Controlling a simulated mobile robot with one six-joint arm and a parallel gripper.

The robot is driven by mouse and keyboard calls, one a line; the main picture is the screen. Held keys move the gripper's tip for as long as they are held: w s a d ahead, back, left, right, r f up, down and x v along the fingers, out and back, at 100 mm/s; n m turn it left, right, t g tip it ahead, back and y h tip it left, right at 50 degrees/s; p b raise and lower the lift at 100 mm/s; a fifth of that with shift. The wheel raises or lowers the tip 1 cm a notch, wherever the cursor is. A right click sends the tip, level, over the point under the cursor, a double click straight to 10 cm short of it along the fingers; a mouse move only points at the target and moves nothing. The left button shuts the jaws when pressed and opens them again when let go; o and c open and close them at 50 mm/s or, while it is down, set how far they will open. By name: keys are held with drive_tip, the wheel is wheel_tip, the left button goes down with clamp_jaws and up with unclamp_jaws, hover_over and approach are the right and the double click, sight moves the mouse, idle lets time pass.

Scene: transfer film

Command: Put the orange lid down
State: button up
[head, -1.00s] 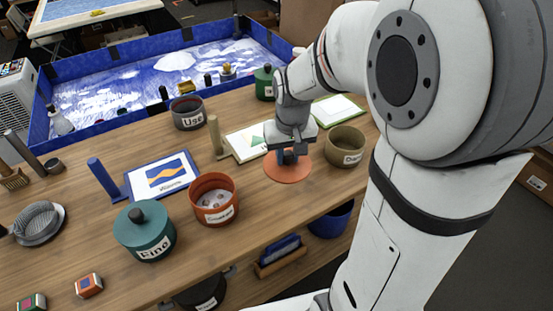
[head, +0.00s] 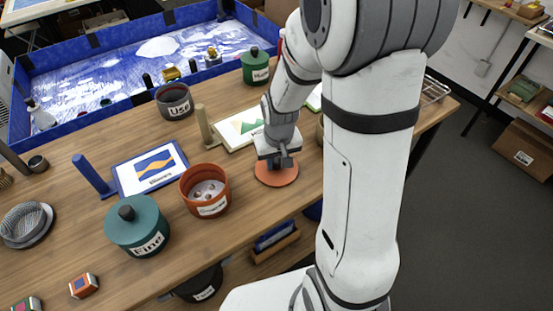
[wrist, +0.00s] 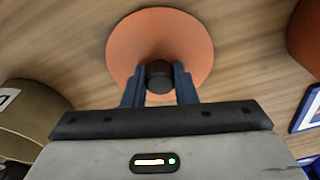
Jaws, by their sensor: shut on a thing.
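The orange lid (head: 277,176) is a flat disc with a dark knob at its centre. In the head view it is at or just above the wooden table, to the right of the open orange pot (head: 205,190); I cannot tell whether it touches the table. My gripper (head: 280,160) is over the lid, pointing down. In the wrist view the lid (wrist: 160,35) is in front of my gripper (wrist: 159,80), whose two blue fingers are shut on the dark knob.
A teal lidded pot (head: 137,226) stands left of the orange pot. A dark open pot (head: 175,101) and a green lidded pot (head: 255,66) are farther back. A framed picture (head: 150,168) lies at left. An olive pot (wrist: 30,120) is close in the wrist view.

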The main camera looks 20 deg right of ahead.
sight(278, 172)
drive_tip(key=shift+f, duration=0.15)
drive_tip(key=o, duration=1)
drive_tip(key=shift+c, duration=0.2)
drive_tip(key=shift+r, duration=0.2)
wheel_tip(278, 172, up, 11)
drive_tip(key=s, duration=0.1)
drive_tip(key=s+r, duration=0.2)
drive_tip(key=s, duration=0.4)
drive_tip(key=s+r+t, duration=0.1)
drive_tip(key=s+r, duration=0.2)
drive_tip(key=s, duration=0.4)
drive_tip(key=shift+s+d+r+t, duration=0.15)
drive_tip(key=shift+r+t, duration=0.1)
drive_tip(key=shift+t, duration=0.05)
